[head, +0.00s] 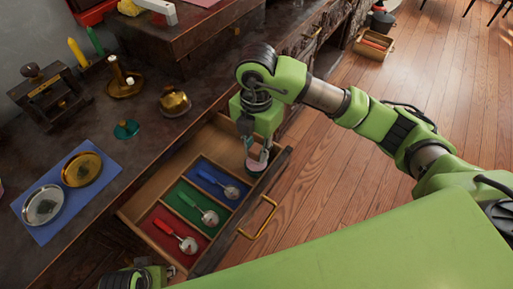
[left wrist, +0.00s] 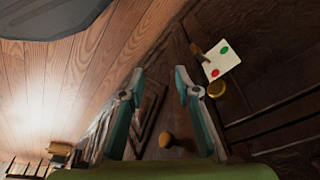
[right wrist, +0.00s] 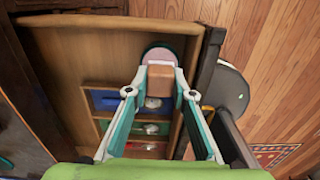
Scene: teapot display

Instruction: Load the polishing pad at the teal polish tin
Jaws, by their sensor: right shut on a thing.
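The teal polish tin (head: 126,129) stands on the dark counter behind the open drawer, between the blue mat and the brass teapot. My right gripper (right wrist: 160,88) is shut on the wooden block handle of the polishing pad (right wrist: 159,53), which has a round pink and dark base. In the head view the pad (head: 257,163) is at the far right end of the drawer, near its front edge; I cannot tell whether it touches the drawer floor. My left gripper (left wrist: 158,85) is open and empty, away from the tin, facing dark wooden furniture with brass knobs.
The open drawer (head: 232,140) has red, green and blue compartments, each with a silver spoon-like tool. A blue mat (head: 45,228) holds two round dishes. A brass teapot (head: 174,101), a candle holder (head: 125,83) and a dark stand (head: 50,95) are near the tin.

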